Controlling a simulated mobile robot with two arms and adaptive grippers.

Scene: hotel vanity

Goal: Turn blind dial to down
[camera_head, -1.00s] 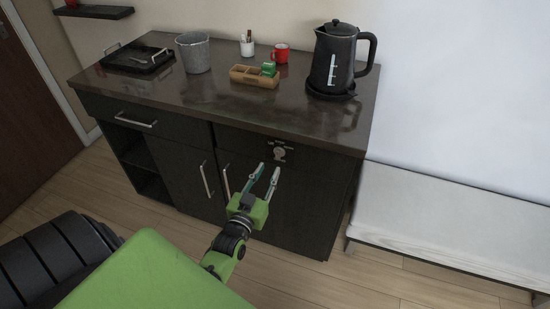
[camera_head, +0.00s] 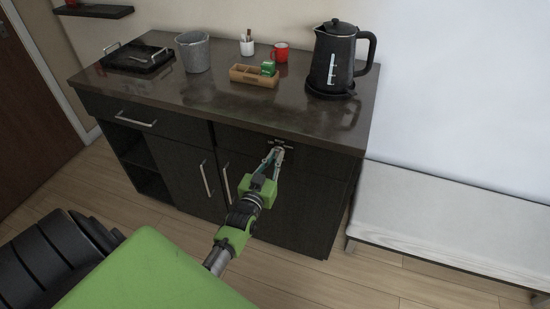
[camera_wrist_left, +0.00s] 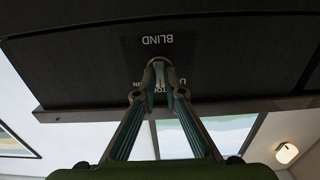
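The blind dial (camera_head: 279,148) is a small light knob on a dark label plate, high on the cabinet front under the countertop. My left gripper (camera_head: 275,157) reaches up to it, fingers drawn together at the dial. In the left wrist view the picture is upside down: the word BLIND shows above the fingertips (camera_wrist_left: 160,66), which close around the dial. My right gripper is not in view.
Door handles (camera_head: 226,184) stick out below left of the dial. A white bench (camera_head: 450,210) stands right.

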